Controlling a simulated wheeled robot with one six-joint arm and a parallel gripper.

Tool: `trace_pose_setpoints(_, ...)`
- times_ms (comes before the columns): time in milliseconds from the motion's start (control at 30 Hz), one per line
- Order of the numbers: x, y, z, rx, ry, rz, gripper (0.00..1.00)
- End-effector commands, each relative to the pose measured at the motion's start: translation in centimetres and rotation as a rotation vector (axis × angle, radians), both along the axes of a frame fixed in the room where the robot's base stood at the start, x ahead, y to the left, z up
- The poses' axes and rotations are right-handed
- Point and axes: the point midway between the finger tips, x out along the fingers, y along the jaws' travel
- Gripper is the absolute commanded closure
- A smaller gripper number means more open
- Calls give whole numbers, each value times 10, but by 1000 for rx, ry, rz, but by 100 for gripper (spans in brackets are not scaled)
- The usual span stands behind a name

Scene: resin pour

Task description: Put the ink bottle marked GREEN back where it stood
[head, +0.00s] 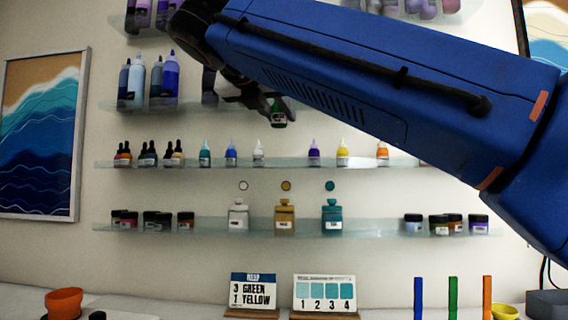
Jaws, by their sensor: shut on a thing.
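The green ink bottle (278,115) hangs in my gripper (270,97), which is shut on its upper part. The bottle looks upright, and the writing on its pale label is too small to read. It is held above the middle glass shelf (180,163), apart from it in the picture. Below it on that shelf is a bare gap between a white bottle (258,153) and a purple bottle (314,154). The bottle's top is partly hidden by the gripper.
The same shelf holds teal (205,154), blue (231,154), yellow (342,154) and orange (382,153) bottles and dark dropper bottles (149,154). A lower shelf (130,228) carries jars. A card naming GREEN and YELLOW (253,292) stands on the table. My arm hides the upper right.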

Motion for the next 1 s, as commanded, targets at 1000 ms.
trace_pose_setpoints(1000, 170, -5, -1, 1, 0, -1, 96)
